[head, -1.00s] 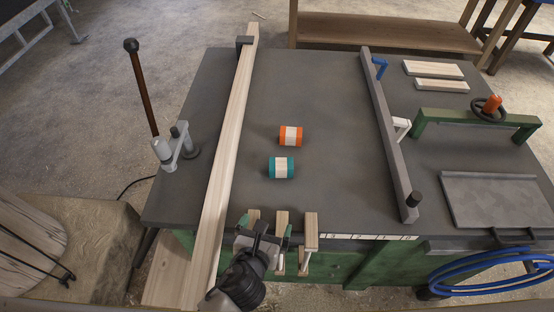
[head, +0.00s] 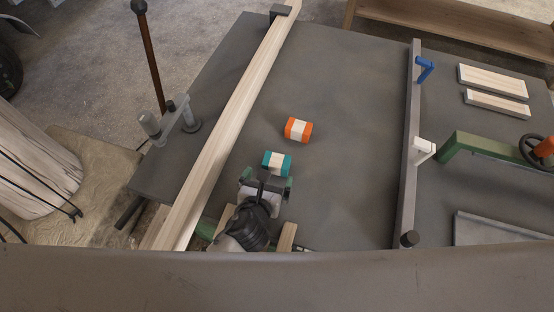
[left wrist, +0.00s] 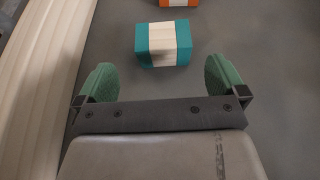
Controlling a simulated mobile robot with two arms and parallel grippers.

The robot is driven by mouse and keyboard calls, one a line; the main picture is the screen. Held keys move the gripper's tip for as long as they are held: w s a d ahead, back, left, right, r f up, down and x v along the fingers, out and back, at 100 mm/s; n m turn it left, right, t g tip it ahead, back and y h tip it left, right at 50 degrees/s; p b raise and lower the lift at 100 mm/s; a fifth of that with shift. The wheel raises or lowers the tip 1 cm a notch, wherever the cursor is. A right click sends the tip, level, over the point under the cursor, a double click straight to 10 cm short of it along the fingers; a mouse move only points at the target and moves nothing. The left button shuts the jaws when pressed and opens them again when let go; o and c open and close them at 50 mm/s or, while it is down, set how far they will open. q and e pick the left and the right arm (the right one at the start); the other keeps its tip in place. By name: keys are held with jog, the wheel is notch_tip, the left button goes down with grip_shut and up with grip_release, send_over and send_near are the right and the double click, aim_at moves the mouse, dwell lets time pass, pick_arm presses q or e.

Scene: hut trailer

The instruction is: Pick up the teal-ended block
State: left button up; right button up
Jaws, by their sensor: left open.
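The teal-ended block (head: 277,163) lies on the dark grey tabletop, with a pale wood middle band and teal ends. It also shows in the left wrist view (left wrist: 163,44), just beyond my fingertips and between their lines. My left gripper (head: 264,184) is open and empty, close to the near side of the block. In the left wrist view its two green fingers (left wrist: 162,82) stand apart, with bare tabletop between them. My right gripper is in neither view.
An orange-ended block (head: 298,130) lies just beyond the teal-ended one. A long pale plank (head: 232,120) runs along the left. A grey rail (head: 411,150) with blue and white handles stands to the right. The tabletop (head: 350,120) between block and rail is clear.

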aim_at(274, 167)
pick_arm(q)
jog(key=shift+x, duration=1.1)
jog(key=x, duration=0.5)
jog(key=shift+w+d+f, duration=0.2)
jog(key=shift+w+d, duration=0.05)
jog(key=shift+s, duration=0.1)
jog(key=c, duration=0.9)
jog(key=shift+r, duration=0.1)
jog(key=shift+c, duration=0.2)
